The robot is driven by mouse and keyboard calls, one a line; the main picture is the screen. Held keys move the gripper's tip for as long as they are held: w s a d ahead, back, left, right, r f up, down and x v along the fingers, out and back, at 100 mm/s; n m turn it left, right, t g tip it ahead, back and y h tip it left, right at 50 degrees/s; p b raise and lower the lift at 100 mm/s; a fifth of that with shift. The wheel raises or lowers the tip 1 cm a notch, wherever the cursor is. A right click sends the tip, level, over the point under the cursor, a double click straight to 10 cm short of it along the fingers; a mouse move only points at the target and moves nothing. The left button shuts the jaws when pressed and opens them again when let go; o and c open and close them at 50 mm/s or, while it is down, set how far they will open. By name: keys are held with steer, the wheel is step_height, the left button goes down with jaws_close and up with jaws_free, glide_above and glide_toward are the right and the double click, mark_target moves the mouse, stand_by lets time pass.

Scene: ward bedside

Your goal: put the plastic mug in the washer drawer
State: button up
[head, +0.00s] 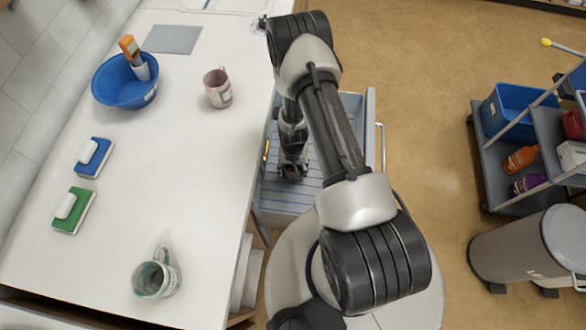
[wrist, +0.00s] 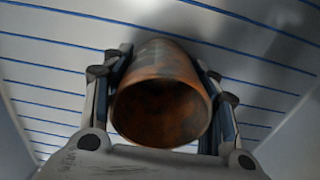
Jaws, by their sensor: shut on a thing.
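My gripper (head: 292,172) is low inside the open washer drawer (head: 282,197), which has a pale floor with blue lines. In the wrist view my gripper (wrist: 162,100) is shut on a brown mug (wrist: 160,98), with one finger on each side of it. Its round end faces the camera and looks hollow and dark. No handle shows, and I cannot tell its material. The drawer floor (wrist: 50,70) lies close behind the mug; whether they touch is not clear. In the head view my arm and gripper mostly hide the held mug.
A pink mug (head: 218,88) and a pale green-patterned mug (head: 156,274) stand on the white counter (head: 150,190). A blue bowl (head: 118,90) and two sponges, blue (head: 92,158) and green (head: 74,211), are there too. A trolley (head: 484,150) and a bin (head: 520,255) stand at the right.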

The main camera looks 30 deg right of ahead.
steer(key=o, duration=1.1)
steer(key=shift+f, duration=0.1)
steer(key=shift+c, duration=0.2)
step_height(320, 180, up, 12)
steer(key=p, duration=0.6)
steer(key=shift+r, duration=0.2)
